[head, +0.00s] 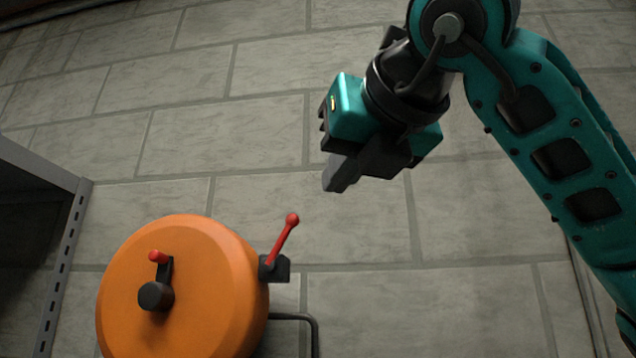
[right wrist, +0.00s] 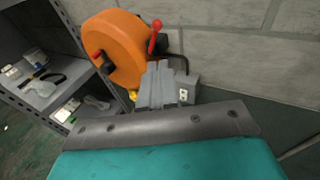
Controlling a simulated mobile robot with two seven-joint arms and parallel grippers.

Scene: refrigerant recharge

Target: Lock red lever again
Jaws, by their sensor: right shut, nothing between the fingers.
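The red lever (head: 283,240) is a thin rod with a ball end on a black bracket at the right side of an orange round tank (head: 210,290). It tilts up and to the right in the head view. The lever (right wrist: 155,38) also shows in the right wrist view, above the fingers. My right gripper (head: 335,180) is above and to the right of the lever, apart from it. Its fingers (right wrist: 168,88) are shut with nothing between them. My left gripper is not in view.
A black crank with a red knob (head: 158,257) is on the tank's front. A metal shelf (head: 68,240) stands at the left; its boards hold several small items (right wrist: 45,75) in the right wrist view. A grey block wall (head: 200,130) is behind. A dark pipe (head: 312,325) is beside the tank.

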